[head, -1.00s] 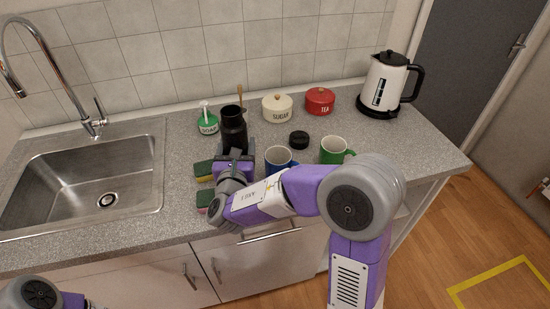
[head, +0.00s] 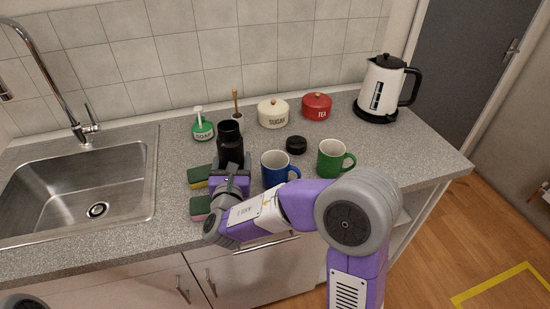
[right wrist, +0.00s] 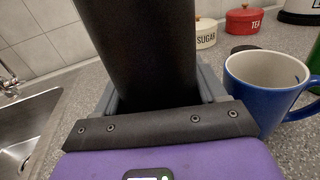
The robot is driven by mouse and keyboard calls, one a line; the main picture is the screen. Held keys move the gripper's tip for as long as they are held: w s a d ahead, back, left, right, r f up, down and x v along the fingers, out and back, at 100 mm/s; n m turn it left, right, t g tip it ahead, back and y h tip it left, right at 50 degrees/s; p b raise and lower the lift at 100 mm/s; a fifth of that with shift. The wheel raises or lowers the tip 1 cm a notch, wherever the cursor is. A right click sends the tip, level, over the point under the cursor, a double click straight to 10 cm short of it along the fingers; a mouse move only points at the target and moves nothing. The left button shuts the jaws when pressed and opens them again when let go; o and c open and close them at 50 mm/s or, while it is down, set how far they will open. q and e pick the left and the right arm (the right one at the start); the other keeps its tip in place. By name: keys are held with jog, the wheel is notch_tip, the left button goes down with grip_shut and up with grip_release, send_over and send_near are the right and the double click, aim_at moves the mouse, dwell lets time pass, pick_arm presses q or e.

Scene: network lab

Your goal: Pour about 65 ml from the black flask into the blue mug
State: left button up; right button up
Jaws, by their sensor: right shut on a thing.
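The black flask (head: 231,146) stands about upright, mouth up, left of the blue mug (head: 272,169) in the head view. My right gripper (head: 230,170) is shut around the flask's lower part. In the right wrist view the flask (right wrist: 145,50) fills the space between the gripper's fingers (right wrist: 155,95). The flask's base is hidden, so I cannot tell whether it touches the counter. The blue mug stands upright on the counter, close to the right of the gripper; it also shows in the right wrist view (right wrist: 258,95). Its contents are not visible. My left gripper is out of view.
A green mug (head: 331,160) and a black lid (head: 296,145) stand right of and behind the blue mug. Sponges (head: 199,176) lie left of the gripper. A soap bottle (head: 203,131), sugar jar (head: 272,115), tea jar (head: 317,108) and kettle (head: 384,85) stand behind.

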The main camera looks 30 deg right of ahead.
aim_at(221, 161)
jog(key=r+m, duration=0.1)
jog(key=r+m+p, duration=0.1)
jog(key=m, duration=0.1)
jog(key=m+p, duration=0.1)
jog(key=shift+a+r+m+g+y, duration=0.3)
jog(key=shift+a+r+g+y, duration=0.05)
jog(key=shift+r+g+y, duration=0.05)
jog(key=m, duration=0.1)
jog(key=a+f+m+y+p, duration=0.1)
jog(key=m, duration=0.2)
jog(key=shift+w+a+f+m+g+y, duration=0.25)
jog(key=shift+a+f+m+g+y, duration=0.05)
jog(key=shift+y, duration=0.1)
jog(key=shift+a+f+m+b, duration=0.15)
jog(key=shift+f+m+b, duration=0.2)
jog(key=shift+b, duration=0.5)
jog(key=shift+a+f+m+b, duration=0.15)
jog(key=shift+m+b, duration=0.1)
jog(key=shift+b, duration=0.5)
jog(key=r+m+y+b, duration=0.1)
jog(key=m+b, duration=0.1)
jog(key=b, duration=0.1)
jog(key=shift+w+a, duration=0.1)
jog(key=shift+r+m, duration=0.3)
jog(key=shift+r, duration=0.2)
